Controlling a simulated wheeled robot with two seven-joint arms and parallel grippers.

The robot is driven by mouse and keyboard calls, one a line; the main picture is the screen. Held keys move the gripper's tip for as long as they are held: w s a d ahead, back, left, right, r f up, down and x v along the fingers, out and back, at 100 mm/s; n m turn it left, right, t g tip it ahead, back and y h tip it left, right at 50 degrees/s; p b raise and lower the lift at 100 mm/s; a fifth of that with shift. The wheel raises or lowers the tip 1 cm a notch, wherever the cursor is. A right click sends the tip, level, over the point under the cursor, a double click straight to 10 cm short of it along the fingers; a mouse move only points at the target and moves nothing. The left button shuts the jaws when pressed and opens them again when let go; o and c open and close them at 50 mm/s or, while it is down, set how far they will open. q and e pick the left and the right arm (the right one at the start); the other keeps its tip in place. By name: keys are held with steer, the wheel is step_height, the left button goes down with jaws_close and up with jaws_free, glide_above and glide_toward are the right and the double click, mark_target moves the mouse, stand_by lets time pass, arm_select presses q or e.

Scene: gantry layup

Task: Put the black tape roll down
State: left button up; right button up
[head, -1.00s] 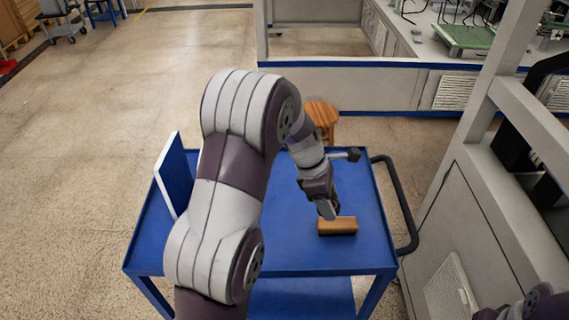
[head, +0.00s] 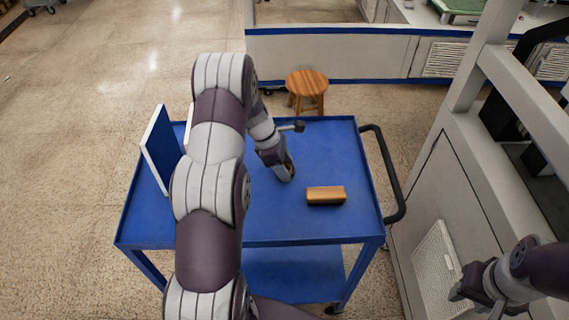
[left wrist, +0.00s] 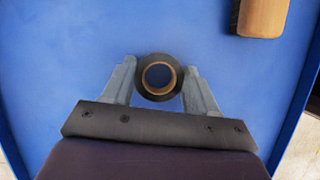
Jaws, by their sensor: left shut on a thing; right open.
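The black tape roll (left wrist: 159,92) has a tan inner core and sits between the fingertips of my left gripper (left wrist: 159,80) in the left wrist view. My left gripper (head: 287,172) is shut on it, low over the blue cart top (head: 264,216). In the head view the roll (head: 289,166) shows only as a small part, mostly hidden by the gripper. I cannot tell whether the roll touches the cart top. My right gripper (head: 478,292) is open and empty at the lower right, away from the cart.
A wooden block (head: 326,195) lies on the cart to the right of my left gripper; it also shows in the left wrist view (left wrist: 263,16). A white-and-blue panel (head: 161,150) stands at the cart's left. A wooden stool (head: 307,86) stands behind. The cart's front middle is clear.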

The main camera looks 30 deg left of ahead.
arm_select(q)
steer(key=shift+f, duration=0.1)
steer(key=o, duration=1)
steer(key=shift+w, duration=0.1)
steer(key=shift+o, duration=0.2)
steer(key=v, duration=1.2)
steer(key=w+d+r+n+t+y, duration=0.1)
steer(key=w+d+r+n+t, duration=0.3)
steer(key=n, duration=0.6)
steer(key=w+d+r+n+t+y, duration=0.1)
steer(key=w+d+r+n+t, duration=0.3)
steer(key=n, duration=0.7)
steer(key=s+d+f+n+g, duration=0.2)
steer(key=s+d+n+g, duration=0.1)
steer(key=s+n, duration=0.5)
steer(key=s+d+f+n+g+y, duration=0.1)
steer(key=s+d+f+n+g, duration=0.1)
steer(key=s+n, duration=0.7)
steer(key=s+d+f+n+g+y, duration=0.1)
steer(key=s+d+f+n+g, duration=0.1)
steer(key=s+n, duration=0.7)
steer(key=shift+s+d+f+n+g, duration=0.2)
steer(key=shift+d+n+g, duration=0.6)
steer(key=shift+d+n, duration=0.2)
steer(key=shift+a, duration=0.1)
